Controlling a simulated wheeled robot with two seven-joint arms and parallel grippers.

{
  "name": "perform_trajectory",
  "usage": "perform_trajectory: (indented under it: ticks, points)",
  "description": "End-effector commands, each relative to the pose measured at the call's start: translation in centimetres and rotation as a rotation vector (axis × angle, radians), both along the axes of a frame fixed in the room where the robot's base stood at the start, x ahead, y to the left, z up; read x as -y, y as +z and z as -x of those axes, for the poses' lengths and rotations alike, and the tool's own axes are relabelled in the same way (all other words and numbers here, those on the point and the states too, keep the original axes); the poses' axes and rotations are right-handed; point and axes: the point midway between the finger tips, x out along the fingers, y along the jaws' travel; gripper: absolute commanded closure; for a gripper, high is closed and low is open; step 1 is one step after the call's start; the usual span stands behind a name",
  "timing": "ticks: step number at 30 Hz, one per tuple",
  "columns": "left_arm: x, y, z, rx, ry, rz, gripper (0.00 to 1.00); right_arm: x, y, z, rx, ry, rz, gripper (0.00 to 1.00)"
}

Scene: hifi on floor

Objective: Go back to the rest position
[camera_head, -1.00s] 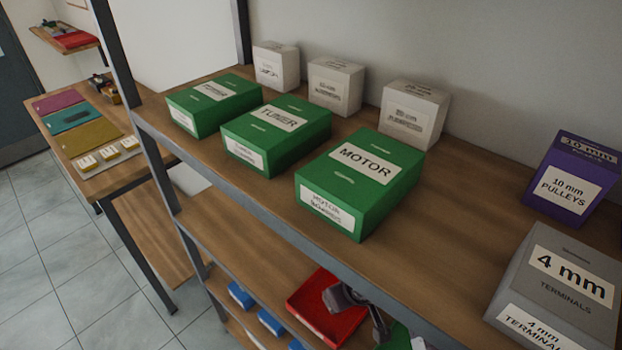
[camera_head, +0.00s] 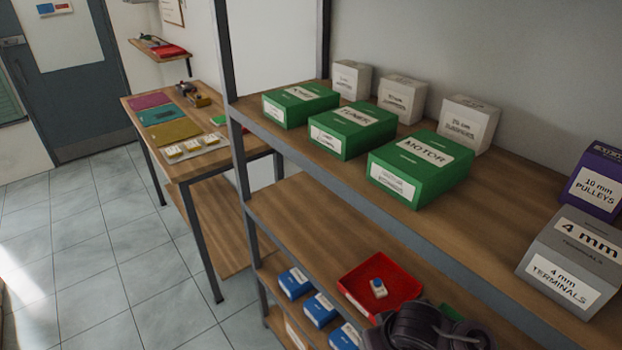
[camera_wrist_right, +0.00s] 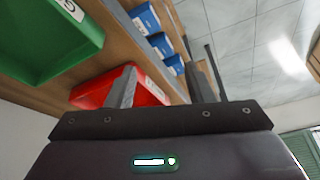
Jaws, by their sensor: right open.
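My right gripper (camera_wrist_right: 168,82) is open in the right wrist view, with nothing between its fingers. Part of my right arm shows dark at the bottom of the head view, in front of the lower shelf. A red tray (camera_head: 352,281) on that shelf holds a small white piece with a blue round top (camera_head: 378,287). The tray also shows behind the fingers in the right wrist view (camera_wrist_right: 150,95). My left gripper is in neither view.
Green boxes (camera_head: 420,168), white boxes, a purple box (camera_head: 596,182) and a grey box (camera_head: 570,262) stand on the upper shelf. Blue boxes (camera_head: 321,308) sit left of the tray. A grey shelf post (camera_head: 236,150) rises near the middle. Tiled floor at left is clear.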

Motion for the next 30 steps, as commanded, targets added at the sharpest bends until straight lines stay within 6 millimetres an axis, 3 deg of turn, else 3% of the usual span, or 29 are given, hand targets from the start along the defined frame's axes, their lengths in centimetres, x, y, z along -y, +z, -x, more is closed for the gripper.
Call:
perform_trajectory:
  ticks: [3,11,17,20,23,26,30]
  points:
    - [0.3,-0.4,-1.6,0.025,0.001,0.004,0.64,-0.8,-2.2,0.2,-0.030,0.011,-0.035,0.52]
    - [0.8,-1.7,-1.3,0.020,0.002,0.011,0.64,-3.0,-8.4,1.2,-0.114,0.027,-0.136,0.52]
    - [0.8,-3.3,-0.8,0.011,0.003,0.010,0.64,-4.9,-16.1,3.0,-0.192,0.017,-0.233,0.52]
    - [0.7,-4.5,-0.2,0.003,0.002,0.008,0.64,-5.6,-21.7,4.7,-0.232,-0.006,-0.280,0.52]
    - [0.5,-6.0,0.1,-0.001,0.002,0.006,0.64,-5.6,-28.7,7.5,-0.264,-0.044,-0.305,0.52]
    - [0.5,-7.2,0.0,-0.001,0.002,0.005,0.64,-4.6,-35.4,11.1,-0.281,-0.081,-0.291,0.52]
    - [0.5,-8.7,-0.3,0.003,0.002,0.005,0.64,-1.6,-43.8,17.2,-0.286,-0.119,-0.213,0.52]
